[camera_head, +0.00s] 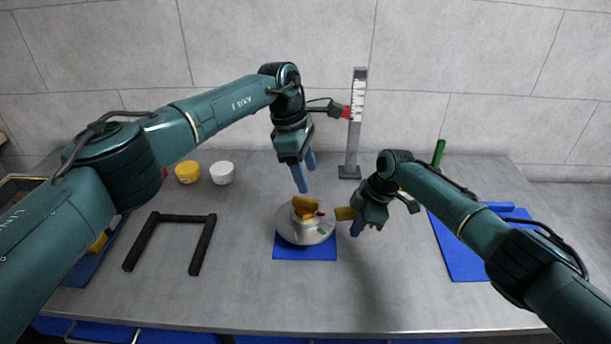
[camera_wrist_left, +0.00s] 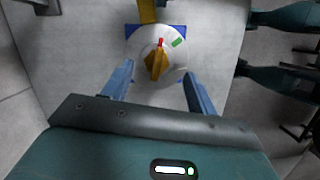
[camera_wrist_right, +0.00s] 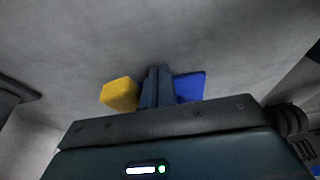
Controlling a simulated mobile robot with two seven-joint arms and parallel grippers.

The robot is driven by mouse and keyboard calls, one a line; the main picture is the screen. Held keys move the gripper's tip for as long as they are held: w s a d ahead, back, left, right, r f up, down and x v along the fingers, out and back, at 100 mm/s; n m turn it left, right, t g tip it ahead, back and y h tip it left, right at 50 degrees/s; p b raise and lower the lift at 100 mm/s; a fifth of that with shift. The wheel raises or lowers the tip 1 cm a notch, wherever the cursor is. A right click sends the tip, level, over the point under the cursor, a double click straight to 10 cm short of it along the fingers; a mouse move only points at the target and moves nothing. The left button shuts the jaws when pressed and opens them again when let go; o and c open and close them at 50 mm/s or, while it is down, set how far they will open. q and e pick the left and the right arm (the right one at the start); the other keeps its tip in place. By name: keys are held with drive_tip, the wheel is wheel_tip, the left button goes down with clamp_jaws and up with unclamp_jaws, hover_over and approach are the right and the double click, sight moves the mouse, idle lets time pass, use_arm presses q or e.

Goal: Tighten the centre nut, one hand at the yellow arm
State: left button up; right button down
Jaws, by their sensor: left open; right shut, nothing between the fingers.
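The round grey hub (camera_head: 290,232) sits on a blue mat (camera_head: 290,252) at the table's middle. Its gold centre nut (camera_head: 306,204) stands on top and shows in the left wrist view (camera_wrist_left: 154,63). The yellow arm (camera_head: 345,214) sticks out from the hub's right side; its end also shows in the right wrist view (camera_wrist_right: 119,95). My left gripper (camera_head: 305,178) is open and empty above the nut, apart from it. My right gripper (camera_head: 366,231) is shut and empty beside the yellow arm's end; whether they touch is unclear.
A grey post with a scale (camera_head: 354,130) stands behind the hub. A black U-shaped frame (camera_head: 180,217), a yellow jar (camera_head: 188,172) and a white jar (camera_head: 222,173) are on the left. A blue mat (camera_head: 455,255) lies right, partly behind my right arm. The front table is clear.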

sight(305, 199)
idle(0.4)
idle(0.3)
use_arm(q)
drive_tip(key=shift+r, duration=0.15)
drive_tip(key=shift+c, duration=0.7)
wheel_tip(305, 199, up, 4)
drive_tip(key=y, duration=0.2)
drive_tip(key=shift+d+t+y, duration=0.1)
drive_tip(key=shift+t+y, duration=0.2)
drive_tip(key=c, duration=0.4)
wheel_tip(305, 199, down, 12)
drive_tip(key=shift+r, duration=0.15)
clamp_jaws()
